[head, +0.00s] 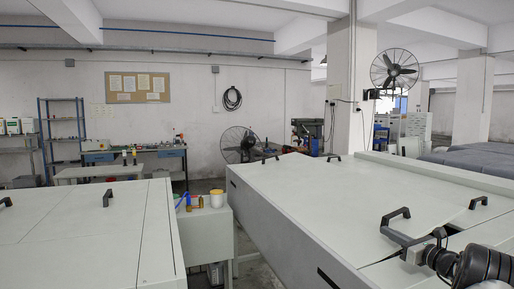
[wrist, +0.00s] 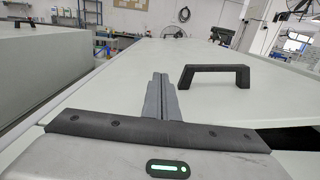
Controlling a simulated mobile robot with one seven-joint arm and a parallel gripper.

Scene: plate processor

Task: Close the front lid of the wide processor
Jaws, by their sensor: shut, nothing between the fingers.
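The wide processor (head: 275,225) is the long pale grey machine at the right in the head view. Its front lid (head: 435,218) is a flat grey panel with a black handle (head: 396,225) near its left corner and another black handle (head: 478,202) farther right. A dark gap shows along the lid's near edge. My gripper (head: 420,246) is just in front of the near handle. In the wrist view the fingers (wrist: 160,85) are together and empty, to the left of the handle (wrist: 215,76) and apart from it in the picture. Contact with the lid cannot be told.
Another grey machine (head: 80,235) stands at the left. A small grey stand (head: 207,236) with bottles and a yellow-white tub (head: 217,198) is between the machines. A rear panel (head: 310,168) of the wide processor has more handles. Its top surface is clear.

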